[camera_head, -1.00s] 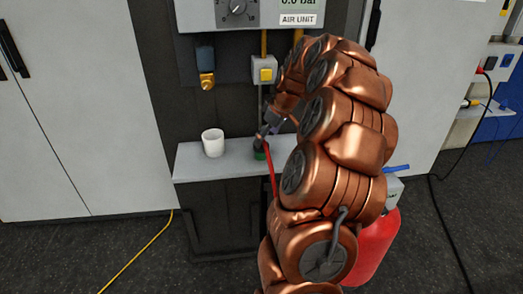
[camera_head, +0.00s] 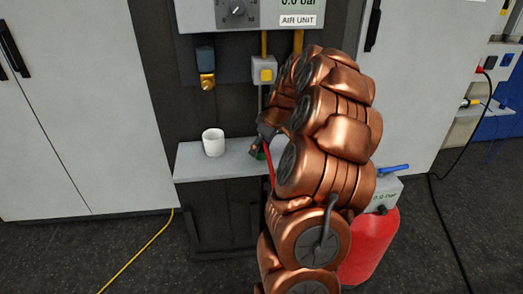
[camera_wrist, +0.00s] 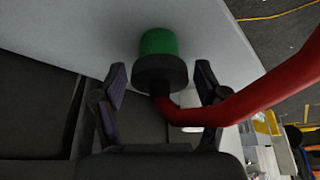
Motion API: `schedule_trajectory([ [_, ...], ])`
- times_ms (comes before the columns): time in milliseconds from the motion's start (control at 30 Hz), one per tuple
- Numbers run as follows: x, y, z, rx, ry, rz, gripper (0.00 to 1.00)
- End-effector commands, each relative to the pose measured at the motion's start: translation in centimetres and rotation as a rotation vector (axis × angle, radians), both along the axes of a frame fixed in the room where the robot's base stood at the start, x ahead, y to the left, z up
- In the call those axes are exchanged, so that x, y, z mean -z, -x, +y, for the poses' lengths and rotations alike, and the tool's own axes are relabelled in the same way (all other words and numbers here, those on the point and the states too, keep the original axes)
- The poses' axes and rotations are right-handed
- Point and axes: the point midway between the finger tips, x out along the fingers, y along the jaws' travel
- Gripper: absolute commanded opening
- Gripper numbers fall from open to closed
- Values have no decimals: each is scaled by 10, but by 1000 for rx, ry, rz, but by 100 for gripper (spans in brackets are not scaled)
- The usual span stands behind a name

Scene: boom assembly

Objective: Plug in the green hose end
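The green hose end (camera_wrist: 159,43) has a black collar (camera_wrist: 160,72), and a red hose (camera_wrist: 235,105) runs from it to the right in the wrist view. In the head view the green end (camera_head: 260,153) is mostly hidden behind my arm, at the grey shelf. My gripper (camera_wrist: 160,82) is open, with one finger on each side of the collar and a gap visible on both sides. In the head view my gripper (camera_head: 267,133) is small and partly hidden. A blue and brass fitting (camera_head: 206,72) hangs below the air unit (camera_head: 262,12).
A white cup (camera_head: 213,142) stands on the grey shelf (camera_head: 205,168), left of the hose end. A box with a yellow button (camera_head: 264,73) is right of the fitting. A red tank (camera_head: 370,250) stands on the floor at right. White cabinets (camera_head: 75,110) flank the unit.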

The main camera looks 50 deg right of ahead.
Motion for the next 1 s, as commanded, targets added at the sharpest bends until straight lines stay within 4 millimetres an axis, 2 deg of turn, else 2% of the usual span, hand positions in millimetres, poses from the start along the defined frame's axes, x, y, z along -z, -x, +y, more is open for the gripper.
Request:
schedule_trajectory([
  [33,0,0,0,0,0,0,64],
  [433,0,0,0,0,0,0,24],
  [733,-3,0,0,0,1,-1,24],
  [1000,-25,-1,-1,1,4,-5,24],
])
